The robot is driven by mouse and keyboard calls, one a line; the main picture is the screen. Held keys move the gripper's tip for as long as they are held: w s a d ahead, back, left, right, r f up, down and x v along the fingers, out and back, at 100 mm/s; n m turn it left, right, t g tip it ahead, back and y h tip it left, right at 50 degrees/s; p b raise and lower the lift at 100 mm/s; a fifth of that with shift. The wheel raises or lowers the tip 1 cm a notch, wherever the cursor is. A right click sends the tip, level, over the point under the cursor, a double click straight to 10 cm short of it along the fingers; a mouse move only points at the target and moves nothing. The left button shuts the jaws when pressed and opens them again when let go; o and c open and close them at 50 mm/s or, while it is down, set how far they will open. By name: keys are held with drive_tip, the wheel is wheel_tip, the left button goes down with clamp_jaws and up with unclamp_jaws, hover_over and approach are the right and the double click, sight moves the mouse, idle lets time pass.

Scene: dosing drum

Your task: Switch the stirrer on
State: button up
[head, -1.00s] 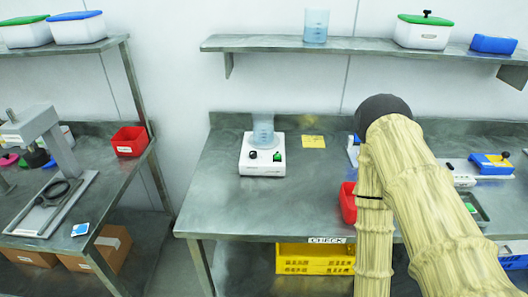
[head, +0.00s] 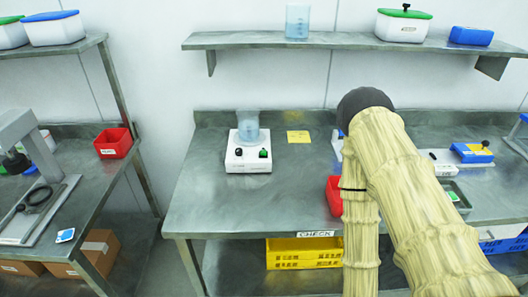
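The stirrer (head: 248,159) is a white box on the grey metal bench, left of the picture's middle. Its front face carries a black knob (head: 239,152) on the left and a green switch (head: 263,153) on the right. A clear beaker (head: 248,126) with bluish contents stands on top of it. Whether the switch is on or off is too small to tell. My arm, in a pale ribbed cover, rises at the right, well apart from the stirrer. My gripper is not visible in this view.
A yellow note (head: 298,137) lies right of the stirrer. A red bin (head: 334,195) is partly hidden by my arm. Another red bin (head: 114,143) stands on the left bench. A shelf (head: 250,40) runs above. The bench around the stirrer (head: 210,205) is clear in front.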

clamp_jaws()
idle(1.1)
